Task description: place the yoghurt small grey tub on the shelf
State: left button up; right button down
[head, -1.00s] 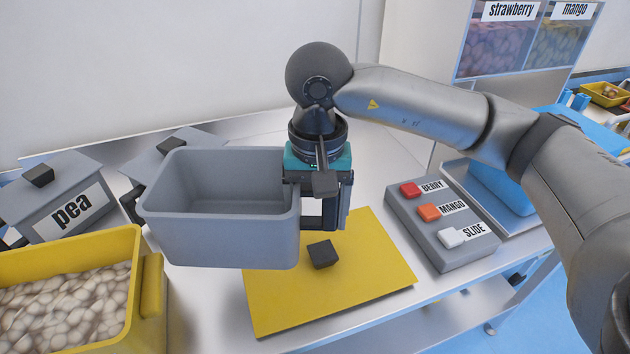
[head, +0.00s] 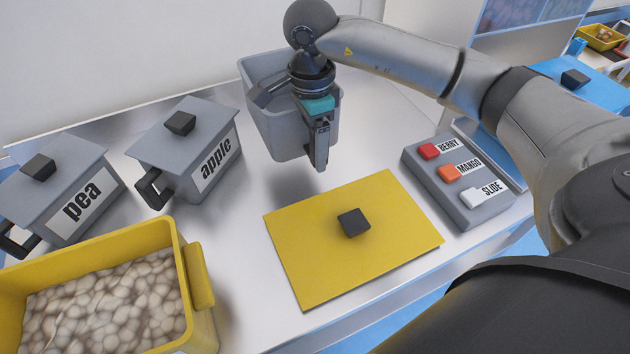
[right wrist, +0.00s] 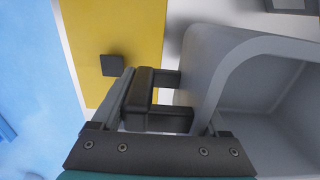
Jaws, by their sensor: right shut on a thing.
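The grey tub (head: 277,130) is behind my right gripper in the head view, toward the back wall, its open top facing up. Its inside looks empty where it shows. My right gripper (head: 320,160) is shut on the tub's dark handle. The right wrist view shows the tub wall (right wrist: 205,80) close beside the handle (right wrist: 150,95), between the fingers. The tub seems held above the counter, but its exact height is hard to tell. No yoghurt label shows. I cannot make out a shelf for certain. My left gripper is not in view.
A yellow lid (head: 340,265) with a black knob lies in front. A button box (head: 460,185) stands right. Lidded tubs marked apple (head: 185,150) and pea (head: 60,195) stand left. A yellow bin (head: 197,275) of pale pieces is front left.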

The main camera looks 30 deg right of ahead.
aim_at(312, 199)
notch_tip(312, 199, down, 13)
jog(key=shift+r, duration=0.2)
jog(key=shift+b, duration=0.3)
jog(key=shift+f, duration=0.2)
grip_release()
jog(key=shift+r, duration=0.1)
